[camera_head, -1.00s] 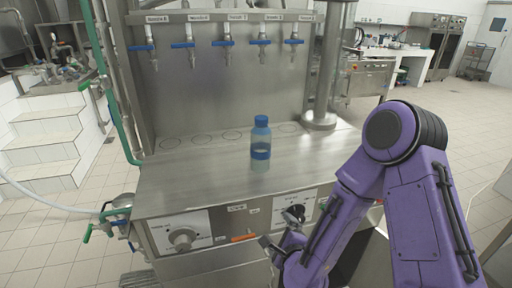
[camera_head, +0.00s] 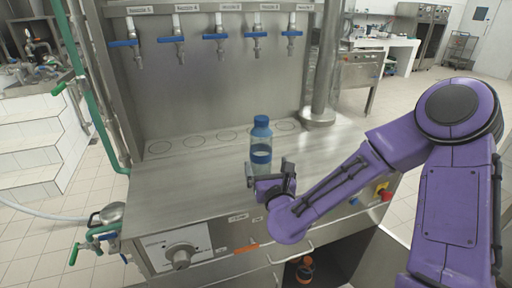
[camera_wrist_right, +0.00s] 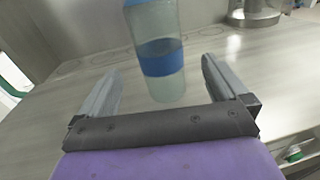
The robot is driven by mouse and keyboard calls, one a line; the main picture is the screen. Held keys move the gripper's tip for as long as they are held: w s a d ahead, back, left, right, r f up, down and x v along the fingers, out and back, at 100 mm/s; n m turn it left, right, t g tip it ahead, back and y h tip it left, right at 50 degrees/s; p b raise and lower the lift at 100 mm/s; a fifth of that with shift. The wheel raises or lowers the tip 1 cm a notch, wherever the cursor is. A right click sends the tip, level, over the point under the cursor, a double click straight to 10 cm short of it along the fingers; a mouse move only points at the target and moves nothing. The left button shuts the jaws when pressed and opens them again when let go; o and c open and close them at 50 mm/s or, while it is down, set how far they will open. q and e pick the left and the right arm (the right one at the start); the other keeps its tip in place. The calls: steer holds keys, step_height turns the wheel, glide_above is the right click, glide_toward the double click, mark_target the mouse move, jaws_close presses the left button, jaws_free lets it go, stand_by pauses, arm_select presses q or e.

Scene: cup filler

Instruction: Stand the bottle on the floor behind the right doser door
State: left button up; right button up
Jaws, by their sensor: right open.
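The bottle (camera_head: 261,147) is clear with a blue cap and a blue band, and stands upright on the steel counter. My right gripper (camera_head: 268,166) is at the bottle's near side, low above the counter. In the right wrist view the bottle (camera_wrist_right: 160,60) stands just beyond and between the two open fingers (camera_wrist_right: 160,80), with nothing held. An open compartment (camera_head: 335,262) shows at the lower front of the machine, with a dark and orange item (camera_head: 305,270) inside. My arm hides part of the machine's front. My left gripper is not in view.
The steel counter (camera_head: 190,190) is clear around the bottle. Several nozzles with blue handles (camera_head: 216,37) hang above its back. A steel column (camera_head: 322,70) stands at the back right. Green pipes (camera_head: 85,90) run along the left side.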

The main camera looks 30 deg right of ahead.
mark_target(261, 148)
steer(key=p+x, duration=0.1)
steer(key=x, duration=0.1)
steer(key=p+x, duration=0.1)
steer(key=x, duration=0.2)
steer(key=p+x, duration=0.1)
steer(key=x, duration=0.1)
steer(key=shift+w+r, duration=0.4)
steer(key=shift+w+d, duration=0.1)
steer(key=shift+w, duration=0.15)
steer(key=shift+s+f, duration=0.1)
steer(key=c, duration=1.4)
steer(key=shift+c, duration=0.3)
